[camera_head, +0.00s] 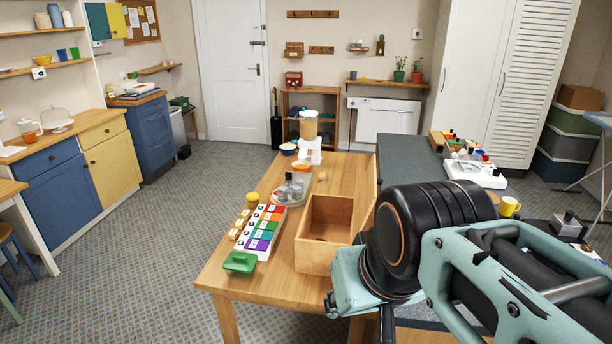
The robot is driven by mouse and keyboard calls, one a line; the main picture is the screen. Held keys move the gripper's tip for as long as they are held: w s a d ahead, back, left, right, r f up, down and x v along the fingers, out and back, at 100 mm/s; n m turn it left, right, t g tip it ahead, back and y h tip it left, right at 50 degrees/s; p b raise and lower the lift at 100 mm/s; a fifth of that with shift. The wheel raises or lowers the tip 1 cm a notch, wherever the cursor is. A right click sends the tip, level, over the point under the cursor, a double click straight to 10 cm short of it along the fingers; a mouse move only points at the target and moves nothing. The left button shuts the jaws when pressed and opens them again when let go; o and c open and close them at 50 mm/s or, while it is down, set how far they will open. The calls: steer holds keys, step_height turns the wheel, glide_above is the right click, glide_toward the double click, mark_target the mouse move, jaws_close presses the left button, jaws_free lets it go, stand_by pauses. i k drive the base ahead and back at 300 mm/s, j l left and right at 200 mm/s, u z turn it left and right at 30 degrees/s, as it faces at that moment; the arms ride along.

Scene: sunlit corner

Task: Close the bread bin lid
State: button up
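An open-topped wooden box (318,256), which looks like the bread bin, stands on the near right part of the wooden table (240,273). Its inside shows from above and looks empty. I cannot make out its lid; a strip of wood beside the box's right side is partly hidden by my arm. My arm comes in from the lower right, with its black joint and teal housing just right of the box, covering its near right side. My gripper's fingers do not show.
A blender-like appliance (309,133) stands at the table's far end. A dark counter (405,160) adjoins the right side. Open floor lies left.

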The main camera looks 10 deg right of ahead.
mark_target(366, 195)
steer(key=l+u, duration=0.1)
steer(key=l, duration=0.3)
steer(key=k+l+u, duration=0.1)
steer(key=l, duration=0.8)
steer(key=i+l+u, duration=0.1)
steer(key=l, duration=0.45)
